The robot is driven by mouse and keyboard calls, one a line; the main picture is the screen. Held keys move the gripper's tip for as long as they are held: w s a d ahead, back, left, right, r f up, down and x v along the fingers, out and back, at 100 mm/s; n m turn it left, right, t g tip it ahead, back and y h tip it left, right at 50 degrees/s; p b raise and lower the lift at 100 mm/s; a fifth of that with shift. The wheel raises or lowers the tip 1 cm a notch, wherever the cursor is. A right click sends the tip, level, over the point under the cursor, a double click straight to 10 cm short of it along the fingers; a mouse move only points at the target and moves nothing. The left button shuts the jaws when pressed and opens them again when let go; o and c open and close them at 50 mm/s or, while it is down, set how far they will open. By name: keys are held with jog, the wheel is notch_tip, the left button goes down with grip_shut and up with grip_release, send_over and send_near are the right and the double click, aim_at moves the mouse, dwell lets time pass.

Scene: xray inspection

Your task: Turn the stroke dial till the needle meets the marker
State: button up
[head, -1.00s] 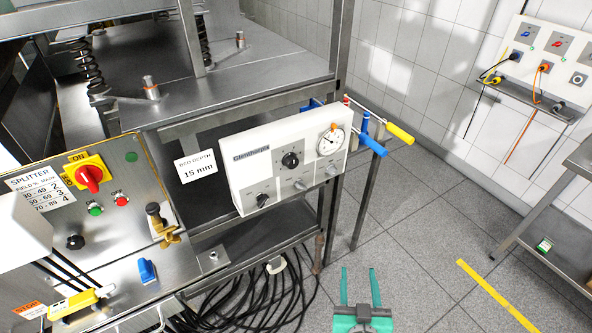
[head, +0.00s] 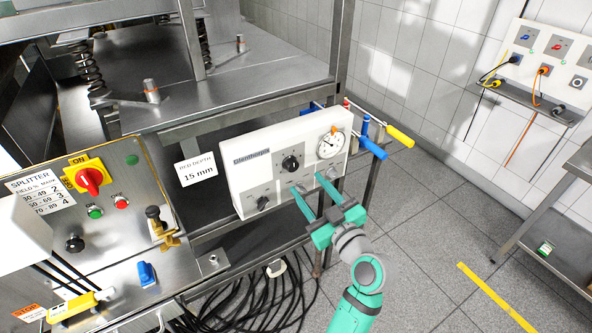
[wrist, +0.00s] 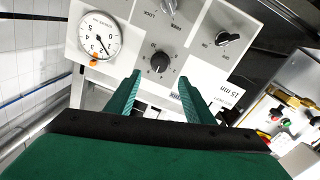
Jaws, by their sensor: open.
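The white control panel (head: 250,197) carries a round gauge (head: 331,144) with a dark needle and an orange marker on its rim. The black dial with a printed scale (head: 290,163) is left of the gauge. In the wrist view the dial (wrist: 159,62) lies just beyond and between my fingertips. The gauge (wrist: 93,24) is upside down there; its needle points towards the lower right, apart from the orange marker (wrist: 94,62). My teal gripper (head: 308,181) is open and empty in front of the panel's lower right, its fingers not around the dial.
Other knobs sit on the panel, including an ON/OFF switch (wrist: 228,38). Blue and yellow handles (head: 372,146) stick out right of the panel. A "15 mm" bed depth card (head: 196,170) hangs at its left. Open floor (head: 450,230) lies to the right.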

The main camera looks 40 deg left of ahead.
aim_at(293, 167)
jog(key=x, duration=0.8)
jog(key=c, duration=1)
